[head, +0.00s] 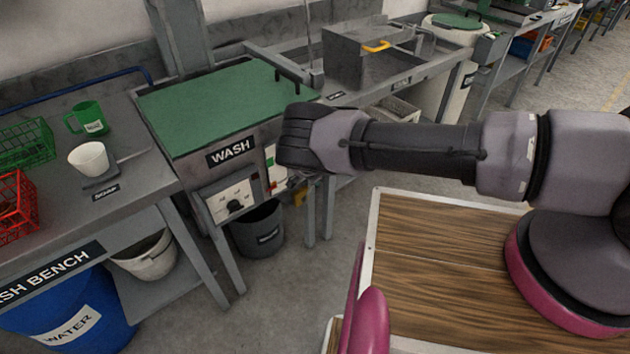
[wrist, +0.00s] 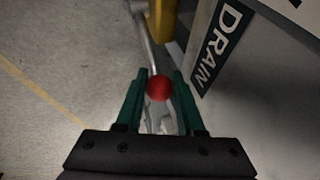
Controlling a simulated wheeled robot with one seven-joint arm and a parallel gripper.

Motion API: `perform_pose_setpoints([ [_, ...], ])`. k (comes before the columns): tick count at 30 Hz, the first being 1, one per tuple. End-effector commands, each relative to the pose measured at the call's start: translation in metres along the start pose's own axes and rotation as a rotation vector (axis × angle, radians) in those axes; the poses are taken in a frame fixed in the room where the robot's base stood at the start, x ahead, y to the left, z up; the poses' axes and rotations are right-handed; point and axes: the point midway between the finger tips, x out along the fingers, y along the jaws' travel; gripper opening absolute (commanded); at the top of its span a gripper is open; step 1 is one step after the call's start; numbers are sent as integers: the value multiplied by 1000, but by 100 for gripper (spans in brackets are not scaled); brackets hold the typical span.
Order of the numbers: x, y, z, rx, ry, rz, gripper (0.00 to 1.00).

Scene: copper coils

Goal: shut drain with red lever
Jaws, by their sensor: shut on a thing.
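The drain lever shows in the wrist view as a thin metal rod with a red ball knob (wrist: 159,88). It stands beside a panel with a dark DRAIN label (wrist: 222,45). My gripper (wrist: 160,98) has its two green fingers on either side of the red knob and is shut on the lever. In the head view my gripper (head: 292,180) is at the right side of the wash tank (head: 225,150), mostly hidden behind my wrist. The lever itself cannot be made out there.
The wash tank has a green lid (head: 225,105) and a dial panel (head: 233,198). A dark bucket (head: 258,230) stands on the floor below. A yellow part (wrist: 163,20) is close behind the lever. The bench at left holds a green mug (head: 86,118) and a white cup (head: 89,158).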

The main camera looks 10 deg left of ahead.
Motion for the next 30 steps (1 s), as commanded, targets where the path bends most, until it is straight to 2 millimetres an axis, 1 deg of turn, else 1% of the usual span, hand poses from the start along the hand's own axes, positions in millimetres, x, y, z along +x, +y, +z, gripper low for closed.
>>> perform_pose_setpoints([
  [16, -1, -1, -2, -8, 23, -6, 0],
  [17, -1, -1, -2, -8, 23, -6, 41],
  [18, -1, -1, -2, -8, 23, -6, 56],
  [19, -1, -1, -2, -8, 23, -5, 67],
  [30, -1, -2, -1, -5, 18, -6, 67],
])
